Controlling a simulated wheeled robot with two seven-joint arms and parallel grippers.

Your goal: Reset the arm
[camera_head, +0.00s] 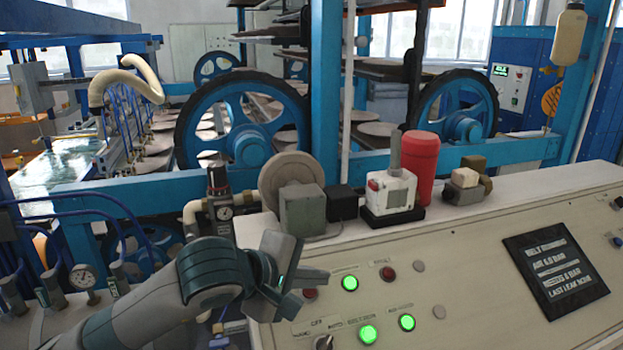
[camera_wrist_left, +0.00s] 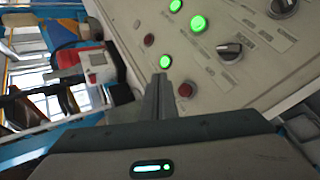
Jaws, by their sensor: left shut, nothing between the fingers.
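My left arm comes in from the lower left in the head view. Its gripper (camera_head: 302,283) is over the left part of the beige control panel (camera_head: 470,275), near a red button (camera_head: 310,293) and a lit green button (camera_head: 349,283). Whether the fingertips touch the panel cannot be told. My right gripper is in neither view.
Two more lit green buttons (camera_head: 368,333) (camera_head: 407,322) and a black knob (camera_head: 323,342) are on the panel. A black label plate (camera_head: 556,272) is to the right. A red cylinder (camera_head: 421,165) and a white switch box (camera_head: 391,190) stand on the ledge behind. Large blue wheels (camera_head: 243,125) are beyond.

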